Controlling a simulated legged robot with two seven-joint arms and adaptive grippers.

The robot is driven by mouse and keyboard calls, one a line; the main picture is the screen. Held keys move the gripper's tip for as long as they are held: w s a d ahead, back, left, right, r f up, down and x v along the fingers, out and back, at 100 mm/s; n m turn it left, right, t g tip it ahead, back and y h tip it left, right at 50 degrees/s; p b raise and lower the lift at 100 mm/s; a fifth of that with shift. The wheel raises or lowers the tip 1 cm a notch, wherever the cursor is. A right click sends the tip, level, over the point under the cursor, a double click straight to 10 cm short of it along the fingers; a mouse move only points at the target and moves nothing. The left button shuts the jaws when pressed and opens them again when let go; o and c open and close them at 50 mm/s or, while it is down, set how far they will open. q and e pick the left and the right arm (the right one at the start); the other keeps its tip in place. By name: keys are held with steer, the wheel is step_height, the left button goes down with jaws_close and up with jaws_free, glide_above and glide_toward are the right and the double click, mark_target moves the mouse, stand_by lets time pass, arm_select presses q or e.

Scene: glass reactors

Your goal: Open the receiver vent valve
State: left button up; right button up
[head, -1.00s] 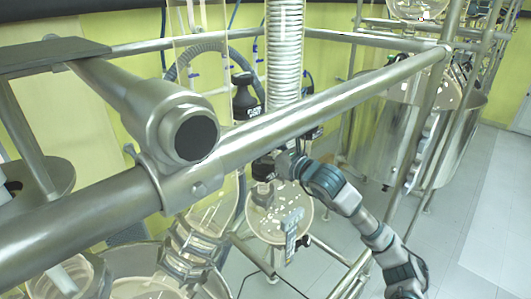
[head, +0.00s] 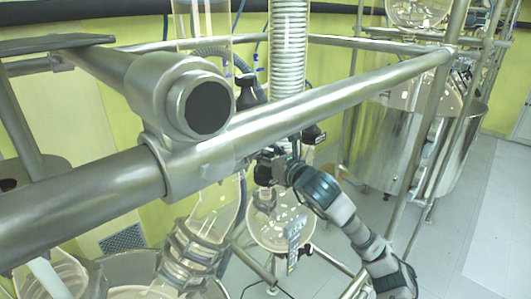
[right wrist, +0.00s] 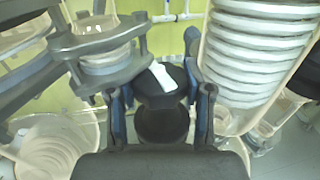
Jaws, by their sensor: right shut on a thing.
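In the right wrist view a black knob (right wrist: 162,122) with a white mark on its top is held between the two blue and dark fingers of my right gripper (right wrist: 162,95). It appears to be the vent valve's knob. My right gripper is shut on it, one finger on each side. In the head view my right gripper (head: 268,166) is just below the long steel rail, above a round glass vessel (head: 283,232). The knob is too small and covered to make out there. My left gripper is in neither view.
A thick steel rail (head: 330,103) crosses in front of my right gripper. A clamped glass joint (right wrist: 105,50) is close on the left.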

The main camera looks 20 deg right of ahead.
steer(key=n+y, duration=0.2)
steer(key=y, duration=0.1)
steer(key=shift+r+g+p, duration=0.1)
steer(key=shift+g+p, duration=0.25)
steer(key=shift+g, duration=0.05)
steer(key=n+g+y+p, duration=0.1)
steer(key=y, duration=0.1)
steer(key=n+g+y+p, duration=0.1)
steer(key=n+y, duration=0.1)
steer(key=y, duration=0.1)
steer(key=shift+r+g, duration=0.1)
steer(key=shift+g, duration=0.2)
steer(key=n+g+y, duration=0.2)
steer(key=shift+n+y+p, duration=0.3)
steer(key=shift+n+p, duration=0.05)
steer(key=shift+n, duration=0.05)
steer(key=o, duration=0.9)
steer(key=shift+a, duration=0.1)
steer(key=shift+o, duration=0.2)
steer(key=shift+s, duration=0.1)
steer(key=shift+s+d+f+b, duration=0.25)
steer(key=shift+d+b, duration=0.1)
steer(key=shift+d, duration=0.05)
steer(key=b+v, duration=0.2)
steer(key=v, duration=0.5)
steer(key=shift+d+r+b, duration=0.2)
steer(key=shift+b, duration=0.2)
